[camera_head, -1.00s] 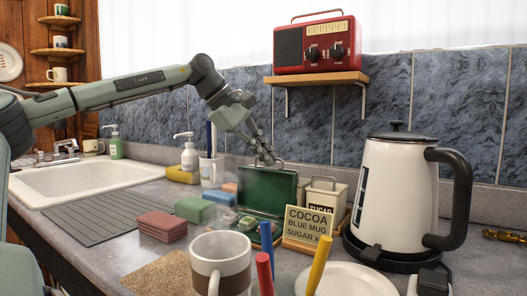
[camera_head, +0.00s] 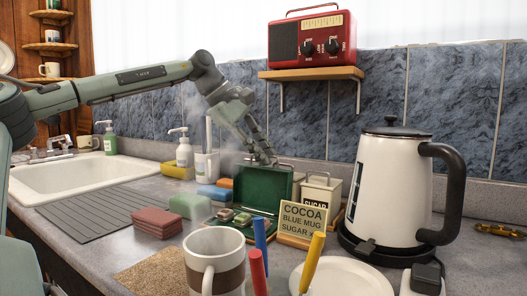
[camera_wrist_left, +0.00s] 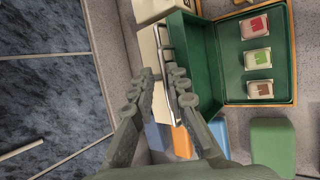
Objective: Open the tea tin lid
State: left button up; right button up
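The green tea tin stands open on the counter, its lid (camera_head: 260,190) raised upright at the back; it also shows in the left wrist view (camera_wrist_left: 206,65). Its low base (camera_head: 257,229) holds small tea packets (camera_head: 240,217), which also show in the wrist view (camera_wrist_left: 257,58). My left gripper (camera_head: 264,158) is at the top edge of the raised lid. In the wrist view its fingertips (camera_wrist_left: 163,72) are apart, with the thin metal handle (camera_wrist_left: 169,62) seen between them; I cannot tell whether they touch it. My right gripper is out of view.
A radio shelf (camera_head: 313,74) hangs above.

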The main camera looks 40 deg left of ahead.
pick_arm(q)
jog(key=shift+r, duration=0.2)
jog(key=v, duration=1.1)
jog(key=shift+s+r, duration=0.25)
jog(key=shift+a+f, duration=0.1)
